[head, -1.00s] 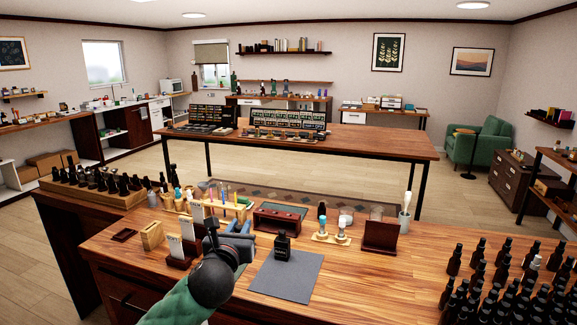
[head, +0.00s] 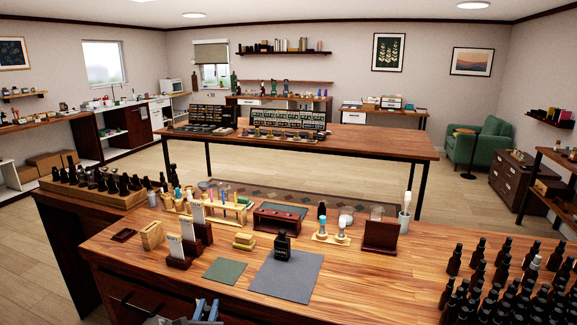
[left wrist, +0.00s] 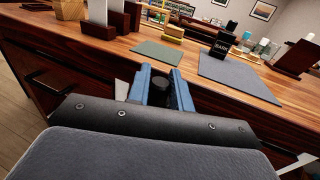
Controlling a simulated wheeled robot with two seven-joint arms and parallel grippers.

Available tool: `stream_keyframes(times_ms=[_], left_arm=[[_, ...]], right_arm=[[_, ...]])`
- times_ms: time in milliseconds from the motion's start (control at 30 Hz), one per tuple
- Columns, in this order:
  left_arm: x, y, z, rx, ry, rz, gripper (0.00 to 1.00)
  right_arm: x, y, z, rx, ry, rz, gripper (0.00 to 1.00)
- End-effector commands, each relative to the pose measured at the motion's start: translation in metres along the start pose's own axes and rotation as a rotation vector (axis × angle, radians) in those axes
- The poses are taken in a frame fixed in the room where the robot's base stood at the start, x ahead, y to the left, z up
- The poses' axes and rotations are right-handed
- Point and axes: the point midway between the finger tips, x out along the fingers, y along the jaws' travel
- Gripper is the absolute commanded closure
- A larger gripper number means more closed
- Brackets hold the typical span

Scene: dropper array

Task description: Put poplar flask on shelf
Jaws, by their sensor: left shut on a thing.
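My left gripper (head: 207,311) is at the bottom edge of the head view, in front of the bench. In the left wrist view its blue fingers (left wrist: 161,88) are shut on a small dark round-topped thing (left wrist: 160,82). Only the top of that thing shows, so I cannot tell if it is the poplar flask. Wall shelves show at the back (head: 284,53) and at the right (head: 551,124). My right gripper is not in view.
The wooden bench (head: 350,290) holds a bare green mat (head: 225,271), card holders (head: 178,259), a pale wooden block stack (head: 244,241) and a dark stand (head: 381,237). Many dark bottles (head: 502,285) crowd its right end. A long table (head: 370,143) stands behind, across open floor.

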Motion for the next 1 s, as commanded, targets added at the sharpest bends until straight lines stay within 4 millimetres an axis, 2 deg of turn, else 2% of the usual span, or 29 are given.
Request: stream_keyframes(times_ms=[33, 200, 400, 1000], left_arm=[[-0.007, 0.001, -0.013, -0.002, 0.004, 0.001, 1.00], [-0.028, 0.001, -0.045, -0.001, 0.004, 0.000, 1.00], [-0.043, 0.001, -0.066, -0.002, 0.000, 0.000, 1.00], [-0.046, 0.001, -0.072, 0.001, -0.003, -0.002, 1.00]], right_arm=[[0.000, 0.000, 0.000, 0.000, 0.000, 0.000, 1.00], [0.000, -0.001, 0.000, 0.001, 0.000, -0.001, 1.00], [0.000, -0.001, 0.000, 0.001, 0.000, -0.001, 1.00], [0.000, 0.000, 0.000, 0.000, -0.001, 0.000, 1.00]])
